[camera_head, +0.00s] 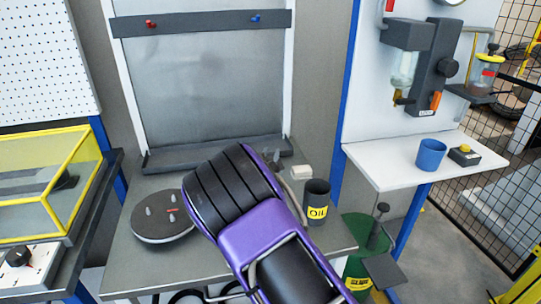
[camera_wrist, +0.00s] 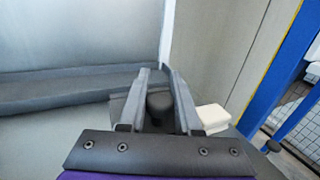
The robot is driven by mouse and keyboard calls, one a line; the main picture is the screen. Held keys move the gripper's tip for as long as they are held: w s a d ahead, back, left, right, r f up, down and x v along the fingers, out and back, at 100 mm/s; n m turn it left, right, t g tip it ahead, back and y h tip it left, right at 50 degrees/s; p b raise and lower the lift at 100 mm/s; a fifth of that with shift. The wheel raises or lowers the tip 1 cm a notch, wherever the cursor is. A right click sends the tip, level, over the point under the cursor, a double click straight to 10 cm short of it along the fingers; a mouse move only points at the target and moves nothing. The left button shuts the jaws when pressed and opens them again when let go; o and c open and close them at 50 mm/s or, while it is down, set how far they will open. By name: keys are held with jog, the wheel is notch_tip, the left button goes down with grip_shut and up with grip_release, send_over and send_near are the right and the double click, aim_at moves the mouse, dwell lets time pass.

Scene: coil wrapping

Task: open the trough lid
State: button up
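A long dark grey trough-like ledge runs along the foot of the grey back panel; it shows in the head view (camera_head: 205,152) and in the wrist view (camera_wrist: 60,92). I cannot make out a clear lid seam. A dark round-topped knob (camera_wrist: 159,104) stands near its right end. My gripper (camera_wrist: 158,85) has its two grey fingers apart, one on each side of the knob; I cannot tell whether they touch it. In the head view my black and purple wrist hides most of my gripper (camera_head: 276,158).
A cream block (camera_head: 300,172) sits right of my gripper and shows in the wrist view (camera_wrist: 213,117). A black OIL cup (camera_head: 316,200) stands on the table's right side. A dark round plate with pegs (camera_head: 162,216) is on the left. The table (camera_head: 128,268) is bare at front left.

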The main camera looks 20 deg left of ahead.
grip_shut()
dwell(0.9)
jog(key=shift+r+p, duration=0.1)
jog(key=shift+p, duration=0.25)
